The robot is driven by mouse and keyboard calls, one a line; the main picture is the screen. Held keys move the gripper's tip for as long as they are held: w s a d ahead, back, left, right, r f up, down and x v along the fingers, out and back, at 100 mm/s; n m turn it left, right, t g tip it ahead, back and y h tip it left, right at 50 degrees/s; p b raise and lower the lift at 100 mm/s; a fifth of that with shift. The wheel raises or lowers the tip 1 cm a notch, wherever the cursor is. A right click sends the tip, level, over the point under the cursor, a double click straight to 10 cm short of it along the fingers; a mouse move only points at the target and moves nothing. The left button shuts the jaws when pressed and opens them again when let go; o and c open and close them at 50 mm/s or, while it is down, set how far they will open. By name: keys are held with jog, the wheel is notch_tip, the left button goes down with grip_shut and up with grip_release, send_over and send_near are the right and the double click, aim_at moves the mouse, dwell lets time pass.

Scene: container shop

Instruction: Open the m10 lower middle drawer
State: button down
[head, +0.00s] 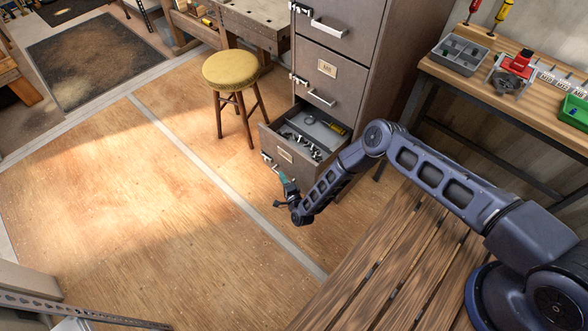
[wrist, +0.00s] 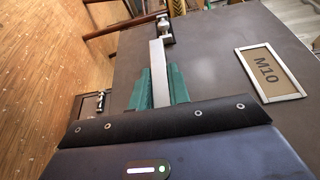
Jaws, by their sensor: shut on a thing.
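The m10 drawer (head: 300,166) is the low drawer of a grey-brown metal cabinet and stands pulled out, its inside showing from above with small metal parts and a yellow item. In the wrist view its front carries a framed label (wrist: 268,74) that reads M10. My gripper (head: 286,186) is at the drawer's front. In the wrist view my gripper's green fingers (wrist: 160,90) are shut on the pale metal bar handle (wrist: 157,65), one finger on each side of it. In the head view my gripper hides most of the handle.
Two closed drawers (head: 327,68) with bar handles and side latches show above. A round yellow stool (head: 230,70) stands left of the cabinet. A wooden slatted surface (head: 375,270) lies below my arm. A workbench (head: 440,72) with trays stands right. The wood floor (head: 150,200) left is clear.

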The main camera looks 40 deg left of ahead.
jog(key=s, duration=0.7)
jog(key=shift+s, duration=0.25)
jog(key=c, duration=1.3)
grip_release()
